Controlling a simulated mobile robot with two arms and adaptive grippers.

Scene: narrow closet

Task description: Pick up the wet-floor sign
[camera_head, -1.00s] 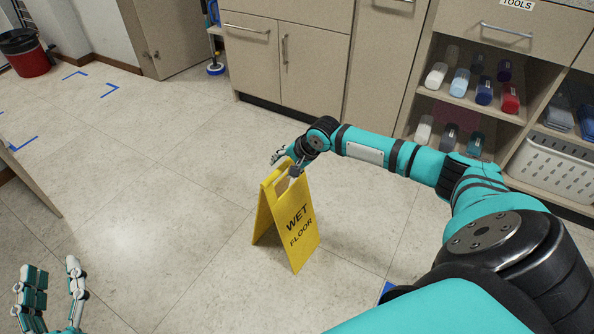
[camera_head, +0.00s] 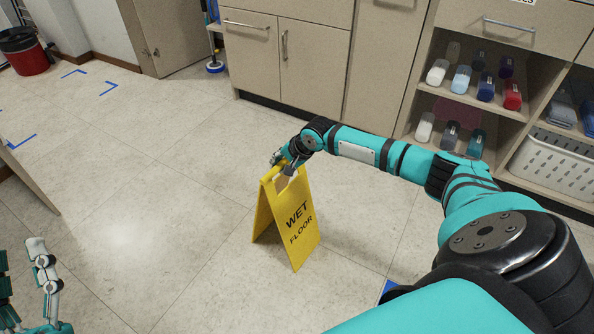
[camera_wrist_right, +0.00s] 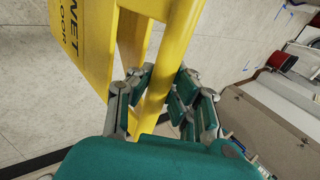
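The yellow wet-floor sign (camera_head: 289,222) stands on the floor as an open A-frame near the middle of the head view, black lettering facing me. My right gripper (camera_head: 282,165) is at its top handle. In the right wrist view, the fingers of my right gripper (camera_wrist_right: 163,90) lie on both sides of the sign's yellow handle bar (camera_wrist_right: 158,82) and appear shut on it. Part of the handle is hidden behind the fingers. My left gripper (camera_head: 24,272) is at the lower left of the head view, open and empty, partly cut off by the frame edge.
Beige cabinets (camera_head: 288,60) and a shelf unit with bottles (camera_head: 462,79) and a white basket (camera_head: 553,166) line the back and right. A red bin (camera_head: 24,52) stands at the far left. Blue tape marks (camera_head: 74,73) lie on the floor. Floor around the sign is clear.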

